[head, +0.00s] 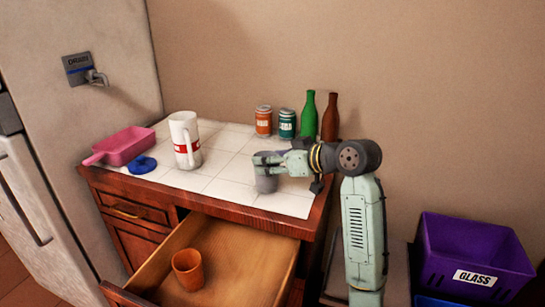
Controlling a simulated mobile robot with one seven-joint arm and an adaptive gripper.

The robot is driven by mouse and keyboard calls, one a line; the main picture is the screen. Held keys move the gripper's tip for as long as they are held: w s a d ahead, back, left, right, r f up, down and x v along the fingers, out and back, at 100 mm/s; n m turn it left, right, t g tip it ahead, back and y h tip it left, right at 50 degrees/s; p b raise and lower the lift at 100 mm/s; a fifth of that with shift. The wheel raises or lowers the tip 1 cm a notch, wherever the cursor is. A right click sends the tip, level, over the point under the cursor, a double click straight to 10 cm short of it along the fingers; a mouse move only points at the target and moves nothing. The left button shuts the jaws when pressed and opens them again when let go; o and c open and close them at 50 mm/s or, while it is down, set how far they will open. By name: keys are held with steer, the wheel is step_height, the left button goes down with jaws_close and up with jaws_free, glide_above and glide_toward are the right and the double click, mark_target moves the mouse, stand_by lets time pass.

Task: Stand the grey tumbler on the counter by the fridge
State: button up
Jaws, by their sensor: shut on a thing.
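The grey tumbler (266,184) is upright over the right part of the white-tiled counter (225,185). My gripper (268,161) is shut on its upper part, reaching in from the right. I cannot tell whether the tumbler's base touches the tiles or hangs slightly above them. The fridge (20,165) stands at the far left, beside the counter.
On the counter are a pink pan (125,145), a blue lid (142,165), a white container (185,140), two cans (263,121) and two bottles (309,115). Below, an open drawer (235,255) holds an orange cup (188,270). A purple crate (475,255) stands at right.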

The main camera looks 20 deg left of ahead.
steer(key=shift+f, duration=0.2)
steer(key=shift+f, duration=0.2)
steer(key=o, duration=1.2)
steer(key=shift+r, duration=0.1)
steer(key=shift+d+r, duration=0.1)
steer(key=shift+r, duration=0.05)
steer(key=b+v, duration=0.2)
steer(key=v, duration=1)
steer(key=shift+b, duration=0.4)
steer(key=shift+s, duration=0.1)
